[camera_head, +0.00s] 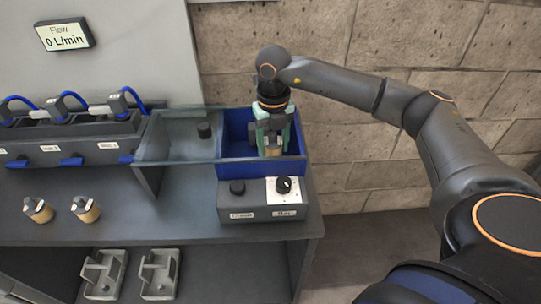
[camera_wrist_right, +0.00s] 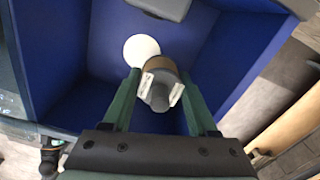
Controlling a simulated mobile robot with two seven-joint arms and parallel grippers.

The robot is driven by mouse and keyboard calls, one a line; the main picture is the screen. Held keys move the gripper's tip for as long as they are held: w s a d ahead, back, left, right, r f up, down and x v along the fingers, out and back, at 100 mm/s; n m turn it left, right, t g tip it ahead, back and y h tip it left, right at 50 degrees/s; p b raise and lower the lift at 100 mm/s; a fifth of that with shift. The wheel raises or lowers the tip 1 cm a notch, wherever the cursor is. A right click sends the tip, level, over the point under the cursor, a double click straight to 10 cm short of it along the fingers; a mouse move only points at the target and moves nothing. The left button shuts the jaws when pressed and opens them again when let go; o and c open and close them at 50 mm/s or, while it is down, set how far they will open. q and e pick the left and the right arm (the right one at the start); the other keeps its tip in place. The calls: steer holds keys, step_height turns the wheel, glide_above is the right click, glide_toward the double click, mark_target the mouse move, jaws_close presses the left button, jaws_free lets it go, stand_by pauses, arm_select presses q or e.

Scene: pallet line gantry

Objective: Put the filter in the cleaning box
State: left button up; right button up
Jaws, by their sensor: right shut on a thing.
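The filter (camera_head: 273,153), tan with a grey top, is in my right gripper (camera_head: 272,143) in the head view. The filter also shows in the wrist view (camera_wrist_right: 158,86), between the two green fingers. The right gripper points down into the blue box (camera_head: 262,173), which appears to be the cleaning box. The wrist view shows the blue walls (camera_wrist_right: 245,60) around the filter. I cannot tell whether the filter touches the box floor. My left gripper is not in view.
A clear-walled grey compartment (camera_head: 178,146) adjoins the box on the left. A control box (camera_head: 262,207) with two knobs stands in front. Two more filters (camera_head: 38,209) (camera_head: 85,208) stand on the bench at left. Two grey holders (camera_head: 103,273) (camera_head: 158,273) are on the lower shelf.

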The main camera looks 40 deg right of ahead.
mark_target(272, 156)
steer(key=shift+f, duration=2)
steer(key=shift+f, duration=0.1)
steer(key=o, duration=1.4)
step_height(272, 156, up, 12)
steer(key=shift+r, duration=0.15)
